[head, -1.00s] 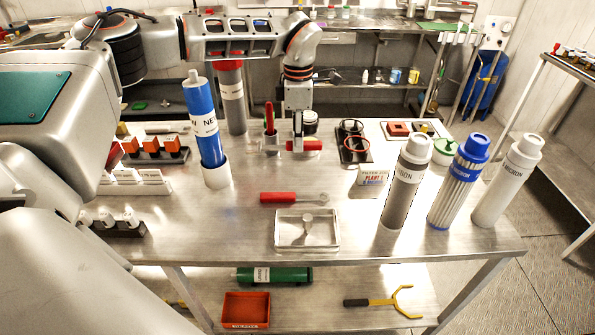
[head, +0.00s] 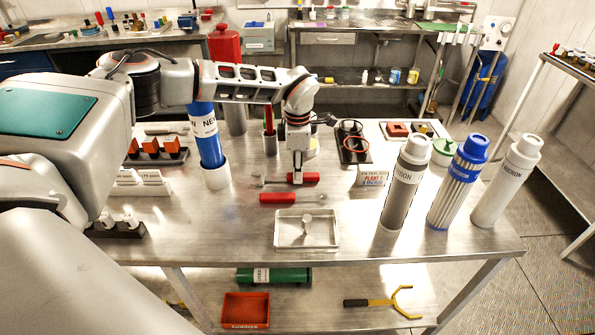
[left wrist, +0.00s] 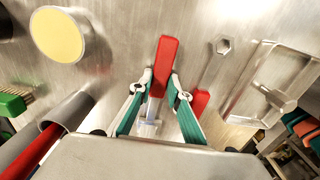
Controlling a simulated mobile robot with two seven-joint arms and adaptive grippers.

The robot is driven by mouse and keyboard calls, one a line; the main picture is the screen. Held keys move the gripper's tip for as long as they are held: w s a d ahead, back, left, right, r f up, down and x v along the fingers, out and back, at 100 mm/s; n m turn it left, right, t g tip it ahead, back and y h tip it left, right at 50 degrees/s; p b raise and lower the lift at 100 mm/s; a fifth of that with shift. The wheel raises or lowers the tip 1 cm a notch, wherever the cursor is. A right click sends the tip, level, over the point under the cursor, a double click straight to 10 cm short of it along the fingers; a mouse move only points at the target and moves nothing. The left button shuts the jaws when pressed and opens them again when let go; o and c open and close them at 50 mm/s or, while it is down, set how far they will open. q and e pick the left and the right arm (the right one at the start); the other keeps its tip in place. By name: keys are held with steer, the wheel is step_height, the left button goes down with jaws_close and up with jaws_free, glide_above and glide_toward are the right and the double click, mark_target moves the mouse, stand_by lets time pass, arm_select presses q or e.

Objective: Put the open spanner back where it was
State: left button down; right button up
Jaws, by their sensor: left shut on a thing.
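My left gripper (head: 297,179) is shut on the red handle (head: 308,177) of a spanner, just behind a second red-handled spanner. The held spanner's metal end (head: 261,181) points left in the head view. In the left wrist view the red handle (left wrist: 162,65) sits between the fingertips (left wrist: 158,85), and its metal shaft runs down toward the palm. I cannot tell whether it touches the table. The second spanner (head: 278,198) lies on the table with its ring end to the right; it also shows in the left wrist view (left wrist: 223,47). My right gripper is out of view.
A metal tray (head: 335,232) stands in front. A blue filter (head: 206,138) leans in a white cup (head: 216,180) at left. A grey cup (head: 270,144) holding a red-handled thing stands behind the gripper. Three tall filter cartridges (head: 405,188) stand at right.

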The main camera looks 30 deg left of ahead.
arm_select(q)
steer(key=shift+f, duration=0.1)
steer(key=c, duration=1.9)
jaws_free()
steer(key=shift+r, duration=0.2)
step_height(320, 180, up, 12)
steer(key=shift+f, duration=0.15)
